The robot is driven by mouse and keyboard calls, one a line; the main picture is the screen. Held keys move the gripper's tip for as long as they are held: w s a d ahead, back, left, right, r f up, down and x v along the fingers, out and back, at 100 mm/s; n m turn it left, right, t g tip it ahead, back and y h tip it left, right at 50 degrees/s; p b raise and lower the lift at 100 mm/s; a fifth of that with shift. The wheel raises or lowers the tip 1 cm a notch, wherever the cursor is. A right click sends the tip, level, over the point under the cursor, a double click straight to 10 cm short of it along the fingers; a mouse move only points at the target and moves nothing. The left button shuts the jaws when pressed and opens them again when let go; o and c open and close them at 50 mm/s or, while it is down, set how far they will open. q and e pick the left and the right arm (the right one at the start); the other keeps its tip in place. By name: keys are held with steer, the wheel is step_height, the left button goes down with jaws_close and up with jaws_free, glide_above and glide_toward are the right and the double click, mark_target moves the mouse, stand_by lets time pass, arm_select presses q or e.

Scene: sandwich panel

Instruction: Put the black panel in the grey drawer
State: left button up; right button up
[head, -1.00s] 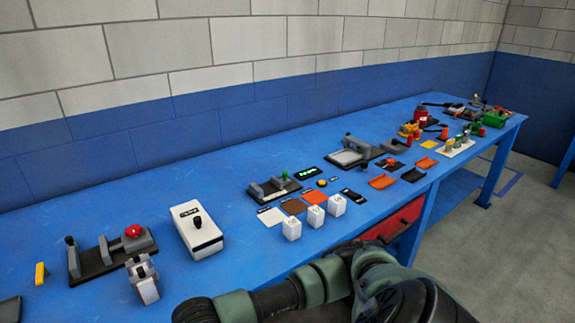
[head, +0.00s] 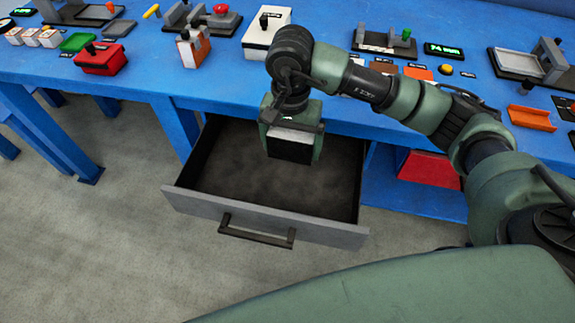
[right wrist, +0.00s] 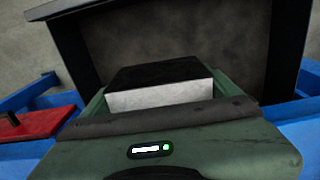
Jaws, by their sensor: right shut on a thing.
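The grey drawer (head: 190,207) is pulled open below the table edge in the head view, with a black handle, dark side walls and a grey floor. It looks empty. My right gripper (head: 291,150) points down over the drawer opening and is shut on the black panel (head: 289,151), a block with a black face and a white side. In the right wrist view the panel (right wrist: 155,75) sits between the fingers, with the drawer's inside (right wrist: 180,35) beyond it. The panel appears apart from the drawer floor. My left gripper is not in view.
The blue table (head: 225,80) runs above the drawer. A red drawer or bin (head: 430,168) shows under the table to the right.

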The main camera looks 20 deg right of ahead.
steer(key=w+a+r+m+b, duration=0.2)
steer(key=w+r+m+b, duration=0.2)
steer(key=w+b, duration=0.1)
steer(key=b, duration=0.1)
glide_above(277, 177)
step_height(277, 177, down, 14)
steer(key=shift+f, duration=0.25)
arm_select(q)
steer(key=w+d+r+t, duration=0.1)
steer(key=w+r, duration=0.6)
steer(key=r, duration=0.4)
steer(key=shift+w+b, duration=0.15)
steer(key=shift+b, duration=0.15)
arm_select(e)
steer(key=shift+f, duration=2.35)
steer(key=o, duration=1.1)
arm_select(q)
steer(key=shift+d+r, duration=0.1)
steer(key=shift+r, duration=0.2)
arm_select(e)
steer(key=shift+o, duration=0.2)
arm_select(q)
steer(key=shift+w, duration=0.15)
arm_select(e)
steer(key=shift+r, duration=0.1)
